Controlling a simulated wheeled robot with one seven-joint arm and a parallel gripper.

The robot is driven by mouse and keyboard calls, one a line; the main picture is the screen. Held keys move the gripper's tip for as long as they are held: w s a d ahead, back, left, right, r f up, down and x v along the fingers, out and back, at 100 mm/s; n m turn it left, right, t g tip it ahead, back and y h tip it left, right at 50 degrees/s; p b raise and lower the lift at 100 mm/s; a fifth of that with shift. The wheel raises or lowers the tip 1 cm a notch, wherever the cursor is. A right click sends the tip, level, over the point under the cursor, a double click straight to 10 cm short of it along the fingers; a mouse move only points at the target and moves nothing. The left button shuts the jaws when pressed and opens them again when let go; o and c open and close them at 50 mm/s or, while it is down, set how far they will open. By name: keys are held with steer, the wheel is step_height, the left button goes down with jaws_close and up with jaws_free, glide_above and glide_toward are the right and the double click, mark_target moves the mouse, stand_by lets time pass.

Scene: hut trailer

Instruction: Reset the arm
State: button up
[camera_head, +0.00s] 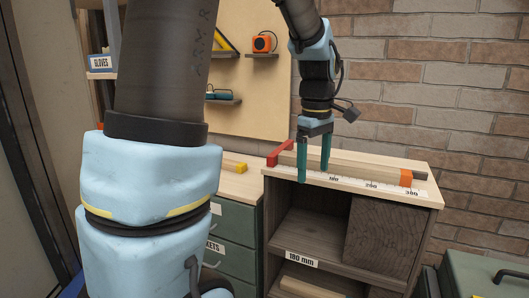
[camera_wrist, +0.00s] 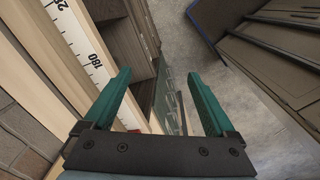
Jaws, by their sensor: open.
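My gripper (camera_head: 314,166) has two green fingers. In the head view it hangs, fingers down, at the left front edge of the shelf unit's light wood top. Its fingers are apart with nothing visible between them. In the wrist view my gripper (camera_wrist: 160,95) is also open, with a gap showing the drawer side and grey floor below. My arm comes down from the top of the head view, and its large blue and dark links cover the left middle.
The shelf top (camera_head: 433,196) carries a printed ruler (camera_head: 372,187), a wooden bar (camera_head: 350,167), a red stop (camera_head: 280,152) and an orange block (camera_head: 406,177). A brick wall (camera_head: 430,75) stands behind. Green drawers (camera_head: 236,225) stand left, and a dark green case (camera_head: 480,275) sits lower right.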

steer(key=s+a+f+m, duration=0.3)
steer(key=a+f+m, duration=0.1)
steer(key=a, duration=0.5)
steer(key=s+a+f+m+t, duration=0.1)
steer(key=s+a+f+m, duration=0.2)
steer(key=a, duration=0.6)
step_height(320, 180, down, 3)
steer(key=shift+s+r+m, duration=0.1)
steer(key=shift+s+m, duration=0.3)
steer(key=shift+m, duration=0.8)
